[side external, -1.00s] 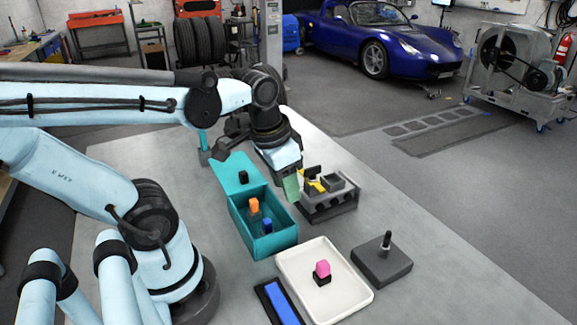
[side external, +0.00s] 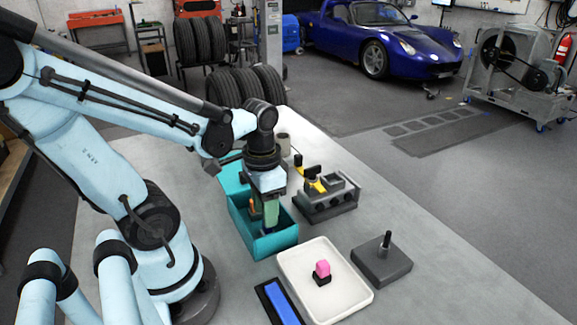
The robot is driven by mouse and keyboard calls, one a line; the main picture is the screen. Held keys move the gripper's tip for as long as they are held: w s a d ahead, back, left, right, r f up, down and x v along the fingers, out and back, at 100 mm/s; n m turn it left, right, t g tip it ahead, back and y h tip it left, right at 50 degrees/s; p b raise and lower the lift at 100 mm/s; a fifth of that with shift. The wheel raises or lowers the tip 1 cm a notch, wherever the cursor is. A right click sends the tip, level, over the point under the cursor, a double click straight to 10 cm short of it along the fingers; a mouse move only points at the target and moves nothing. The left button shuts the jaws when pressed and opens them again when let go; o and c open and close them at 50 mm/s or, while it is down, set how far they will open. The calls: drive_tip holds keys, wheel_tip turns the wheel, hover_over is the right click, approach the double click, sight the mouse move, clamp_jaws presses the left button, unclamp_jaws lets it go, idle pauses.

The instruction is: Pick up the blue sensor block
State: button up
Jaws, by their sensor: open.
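The teal box (side external: 272,245) stands open on the table with its lid tipped back. My gripper (side external: 266,220) points down into the box, with its green finger pad facing the camera. It is open. The blue sensor block, seen in the box earlier, is now hidden behind or between my fingers. I cannot tell whether the fingers touch it. The orange block (side external: 252,206) shows only in part, just left of my fingers inside the box.
A grey fixture (side external: 328,203) with yellow parts stands close right of my gripper. A blue strip (side external: 281,303) lies near the front.

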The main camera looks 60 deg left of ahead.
sight(268, 231)
drive_tip(key=shift+w+a+f, duration=0.1)
drive_tip(key=shift+f, duration=0.65)
drive_tip(key=shift+w+a+f, duration=0.1)
drive_tip(key=shift+f, duration=1.85)
clamp_jaws()
drive_tip(key=shift+r, duration=0.15)
